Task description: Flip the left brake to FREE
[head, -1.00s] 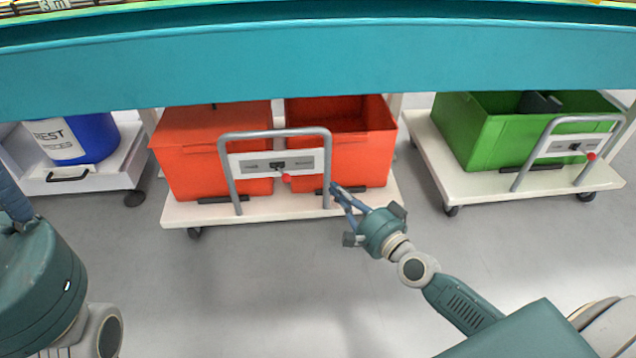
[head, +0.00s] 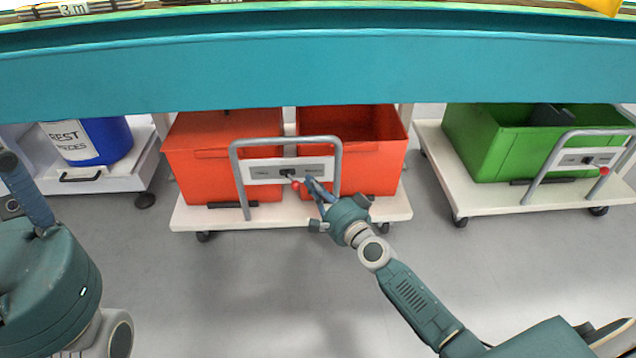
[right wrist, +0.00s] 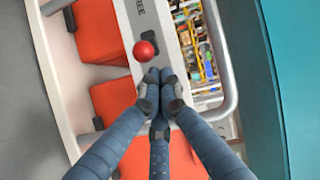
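The left brake's red knob (head: 295,186) hangs just below the pale panel (head: 262,172) on the handle of the cart with red crates. In the right wrist view the red knob (right wrist: 145,50) is close beside my fingertips, with the word FREE on the panel (right wrist: 135,15) above it. I cannot tell whether they touch. My right gripper (head: 311,183) is just right of the knob; in the wrist view its fingers (right wrist: 160,88) are together with nothing between them. My left gripper (head: 26,190) shows only partly at the left edge.
The cart's handle bar (head: 285,142) frames the panel. The teal table edge (head: 318,75) spans above the carts. A similar cart (head: 480,200) with a green crate (head: 500,150) stands right, and a white cart with a blue container (head: 100,140) left. Grey floor in front is clear.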

